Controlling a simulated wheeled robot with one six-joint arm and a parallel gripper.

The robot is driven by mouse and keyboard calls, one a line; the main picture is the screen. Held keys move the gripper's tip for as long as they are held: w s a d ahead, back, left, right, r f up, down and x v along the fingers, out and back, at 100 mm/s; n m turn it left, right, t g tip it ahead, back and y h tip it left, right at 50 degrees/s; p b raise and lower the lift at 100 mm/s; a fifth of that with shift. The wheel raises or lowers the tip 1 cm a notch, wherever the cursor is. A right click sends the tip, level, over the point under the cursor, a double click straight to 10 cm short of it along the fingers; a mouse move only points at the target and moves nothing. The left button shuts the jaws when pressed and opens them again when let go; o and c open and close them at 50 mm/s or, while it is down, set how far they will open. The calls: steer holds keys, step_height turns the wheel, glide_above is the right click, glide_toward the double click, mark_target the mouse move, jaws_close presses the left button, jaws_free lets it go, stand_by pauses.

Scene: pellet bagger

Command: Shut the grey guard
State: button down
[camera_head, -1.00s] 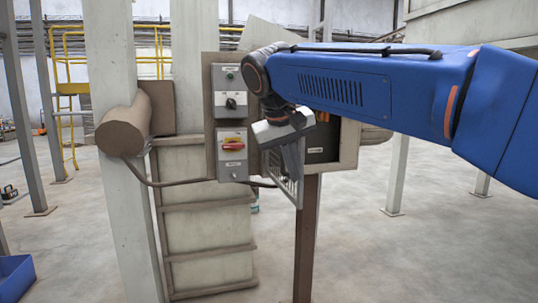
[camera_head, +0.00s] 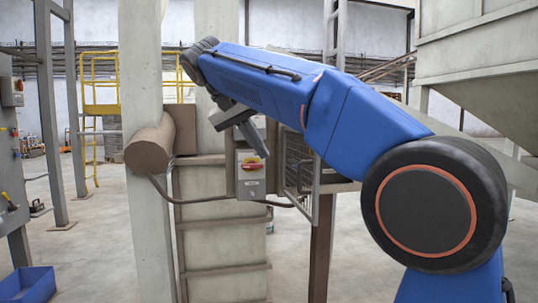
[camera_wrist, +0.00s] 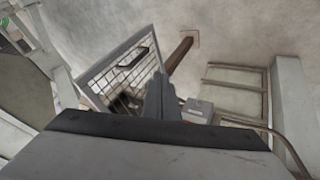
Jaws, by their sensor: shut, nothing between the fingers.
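The grey guard (camera_head: 301,172) is a mesh panel in a pale frame at the box on the brown post. It stands at an angle to the box, and my arm hides its top and most of the box. In the wrist view the guard (camera_wrist: 112,72) shows its wire grid and a dark handle, left of my fingers. My gripper (camera_head: 260,150) is shut and empty, left of the guard in the head view and apart from it, in front of the switch boxes. Its closed fingers also show in the wrist view (camera_wrist: 163,97).
A switch box with a red and yellow knob (camera_head: 251,174) is just left of the guard, with a cable hanging below. A concrete column (camera_head: 144,90) and a brown cylinder (camera_head: 150,150) stand further left. A blue bin (camera_head: 27,285) is at lower left.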

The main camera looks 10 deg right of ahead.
steer(key=w+d+f, duration=0.1)
steer(key=d+f, duration=0.5)
steer(key=d, duration=0.2)
steer(key=shift+w+d+f, duration=0.2)
steer(key=shift+w+f, duration=0.05)
steer(key=shift+f, duration=0.15)
